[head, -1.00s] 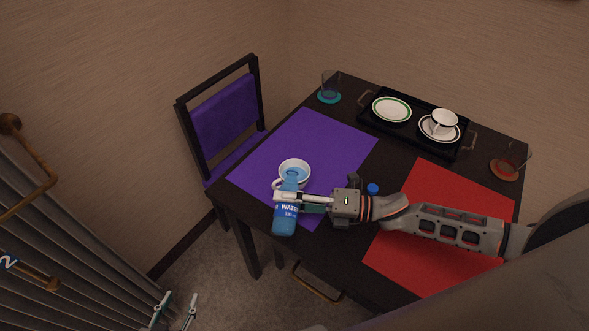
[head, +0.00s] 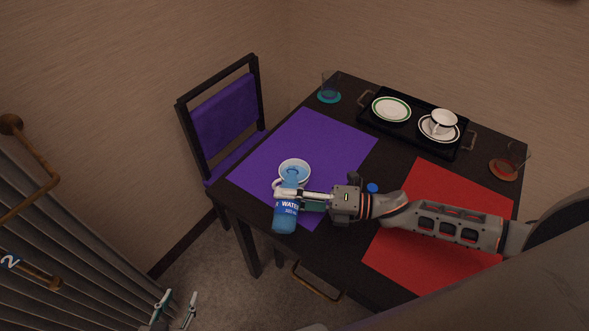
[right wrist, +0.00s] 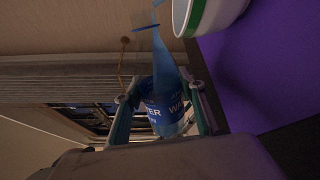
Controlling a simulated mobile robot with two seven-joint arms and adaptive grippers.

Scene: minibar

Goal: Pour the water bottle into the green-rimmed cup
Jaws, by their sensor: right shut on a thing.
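The blue water bottle (head: 286,215) is tilted at the purple mat's near edge, its neck toward the white cup (head: 300,166). The neck overlaps the cup's opening in the head view. My right gripper (head: 288,196) is shut around the bottle. The right wrist view shows the bottle (right wrist: 163,85) between the fingers, its clear neck close to the cup (right wrist: 212,14), whose green rim band shows. Whether water is flowing, I cannot tell. My left gripper (head: 175,308) is at the lower left, away from the table, its fingers apart and empty.
The black tray (head: 365,117) at the back holds a green-rimmed plate (head: 391,109) and a white cup (head: 444,120) on a saucer. Glasses on coasters stand at the back left and right. A blue cap (head: 372,188) is by my right wrist. The red mat (head: 440,277) is partly under my arm.

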